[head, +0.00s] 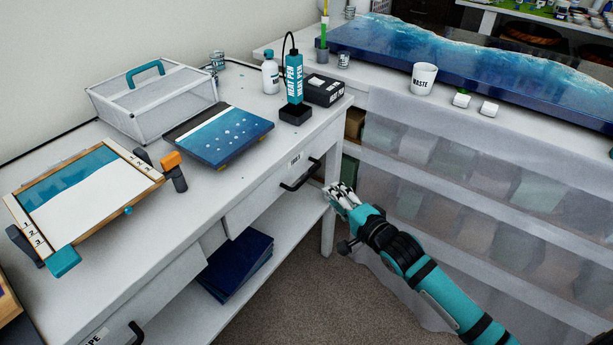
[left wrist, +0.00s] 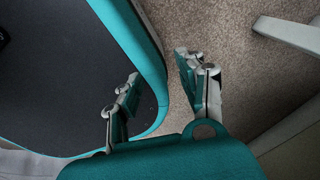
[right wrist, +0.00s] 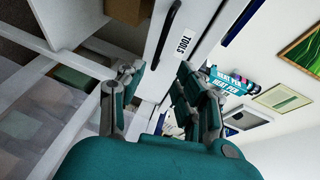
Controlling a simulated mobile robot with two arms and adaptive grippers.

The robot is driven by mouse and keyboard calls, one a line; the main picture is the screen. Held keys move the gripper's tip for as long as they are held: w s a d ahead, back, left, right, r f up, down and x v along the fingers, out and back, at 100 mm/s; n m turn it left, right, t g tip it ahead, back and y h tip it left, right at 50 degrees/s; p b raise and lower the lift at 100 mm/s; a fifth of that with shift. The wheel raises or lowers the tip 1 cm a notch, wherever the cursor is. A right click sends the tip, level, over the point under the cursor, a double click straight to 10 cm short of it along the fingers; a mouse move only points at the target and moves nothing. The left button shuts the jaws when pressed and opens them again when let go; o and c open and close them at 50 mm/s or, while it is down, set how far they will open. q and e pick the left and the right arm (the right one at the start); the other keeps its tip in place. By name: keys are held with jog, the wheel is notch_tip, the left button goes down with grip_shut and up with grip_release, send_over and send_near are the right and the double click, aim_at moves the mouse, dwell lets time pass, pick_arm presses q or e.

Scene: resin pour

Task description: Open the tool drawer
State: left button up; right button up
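The tool drawer (head: 262,192) is in the front of the white workbench in the head view and looks shut. Its dark bar handle (head: 300,178) is on its front. The right wrist view shows its TOOLS label (right wrist: 183,45) and handle (right wrist: 163,36) just beyond the fingers. My right gripper (head: 337,190) is right of the handle, apart from it. In the right wrist view its fingers (right wrist: 158,72) are spread with nothing between them. My left gripper (left wrist: 156,72) shows only in the left wrist view, open and empty above the floor.
A second drawer handle (head: 136,332) is at the lower left. A bench leg (head: 328,232) stands beside my right gripper. A covered shelf rack (head: 470,170) is to the right. Dark blue panels (head: 236,262) lie on the lower shelf. The carpet (head: 300,300) before the bench is clear.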

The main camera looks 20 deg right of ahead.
aim_at(309, 177)
jog(key=x, duration=1.2)
jog(key=shift+s+b, duration=0.1)
jog(key=shift+b, duration=0.25)
jog(key=shift+w+a, duration=0.15)
jog(key=shift+w, duration=0.25)
pick_arm(q)
jog(key=shift+w+a+f, duration=0.3)
jog(key=shift+w+f, duration=0.1)
jog(key=shift+w, duration=0.35)
jog(key=shift+s, duration=0.1)
pick_arm(e)
grip_shut()
jog(key=shift+f, duration=0.1)
